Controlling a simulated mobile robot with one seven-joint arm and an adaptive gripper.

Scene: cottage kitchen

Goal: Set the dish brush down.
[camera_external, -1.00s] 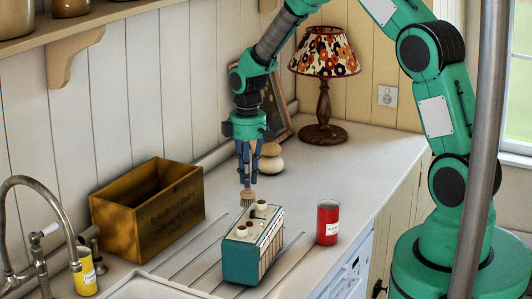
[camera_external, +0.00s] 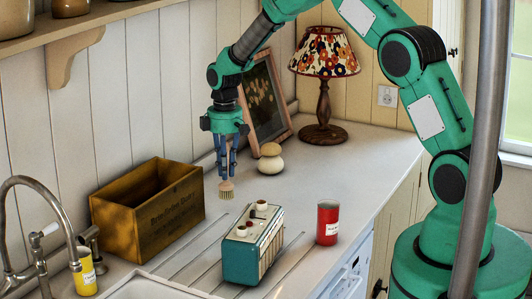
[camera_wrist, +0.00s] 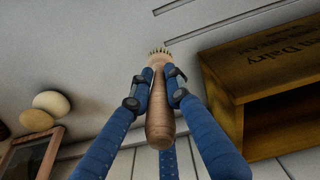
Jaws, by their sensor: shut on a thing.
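The dish brush (camera_external: 227,189) hangs from my gripper (camera_external: 226,170), bristles down, between the wooden crate and the teal radio. In the wrist view its wooden handle (camera_wrist: 160,118) is between the blue fingers of my gripper (camera_wrist: 158,92), which are shut on it. The bristles (camera_wrist: 160,52) point away from the wrist toward the pale counter (camera_external: 330,170). The brush looks close to the counter, but I cannot tell whether the bristles touch it.
The wooden crate (camera_external: 150,222) stands close on the left, the teal radio (camera_external: 240,262) in front.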

